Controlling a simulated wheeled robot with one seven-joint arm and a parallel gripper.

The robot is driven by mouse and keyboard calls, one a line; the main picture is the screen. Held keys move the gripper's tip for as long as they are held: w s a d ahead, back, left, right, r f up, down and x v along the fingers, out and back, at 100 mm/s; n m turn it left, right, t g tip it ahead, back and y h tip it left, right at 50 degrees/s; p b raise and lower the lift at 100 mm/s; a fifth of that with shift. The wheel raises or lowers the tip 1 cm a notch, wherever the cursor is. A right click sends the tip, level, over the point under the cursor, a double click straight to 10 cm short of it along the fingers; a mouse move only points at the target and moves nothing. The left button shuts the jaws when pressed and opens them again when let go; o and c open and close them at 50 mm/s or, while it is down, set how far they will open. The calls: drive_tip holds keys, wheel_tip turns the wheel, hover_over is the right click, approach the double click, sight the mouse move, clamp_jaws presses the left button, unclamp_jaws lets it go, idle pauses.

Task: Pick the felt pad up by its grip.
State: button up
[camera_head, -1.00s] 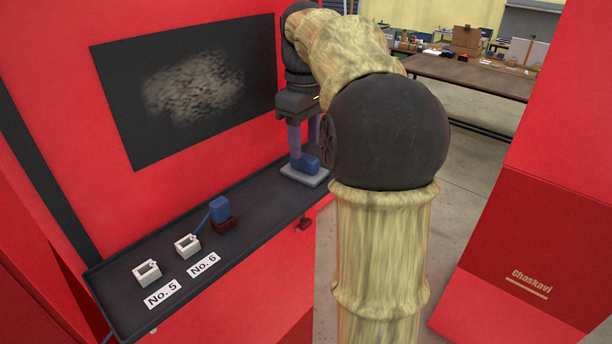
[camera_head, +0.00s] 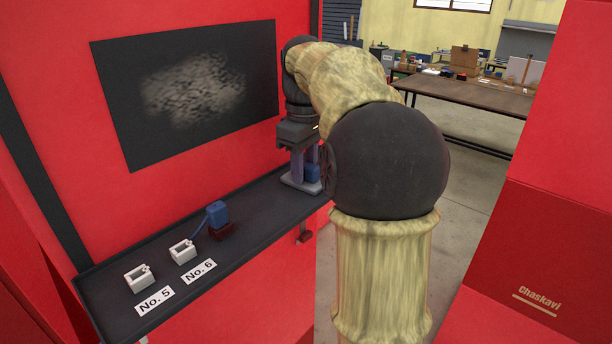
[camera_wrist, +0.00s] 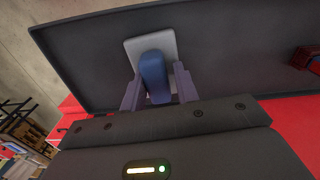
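The felt pad shows as a pale grey plate (camera_wrist: 165,48) with an upright blue grip (camera_wrist: 153,72), lying on the dark ledge. In the head view the pad's plate (camera_head: 301,187) and blue grip (camera_head: 312,173) are at the ledge's far right end, partly hidden by my gripper and arm. My gripper (camera_wrist: 158,80) is down over the pad, one finger on each side of the blue grip. The fingers look spread, with narrow gaps at the grip; contact is hard to make out. The pad appears flat on the ledge.
The dark ledge (camera_head: 262,204) has a raised rim. On it stand a blue-handled item with a dark red base (camera_head: 221,230) and two white holders (camera_head: 139,278) by labels No. 5 and No. 6. A dark, smudged panel (camera_head: 190,90) is on the red wall above.

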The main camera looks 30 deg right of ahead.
sight(305, 164)
drive_tip(key=shift+d+f, duration=0.1)
drive_tip(key=shift+f, duration=0.4)
clamp_jaws()
drive_tip(key=shift+r, duration=0.1)
drive_tip(key=shift+w+d+r+p, duration=0.1)
drive_tip(key=shift+w+r+p, duration=0.1)
drive_tip(key=shift+r+p, duration=1.55)
drive_tip(key=shift+p, duration=0.05)
drive_tip(key=shift+r+p, duration=0.4)
drive_tip(key=shift+r, duration=0.1)
drive_tip(key=shift+r+p, duration=1.9)
drive_tip(key=shift+p, duration=0.25)
drive_tip(key=shift+r+p, duration=2.05)
drive_tip(key=shift+p, duration=0.05)
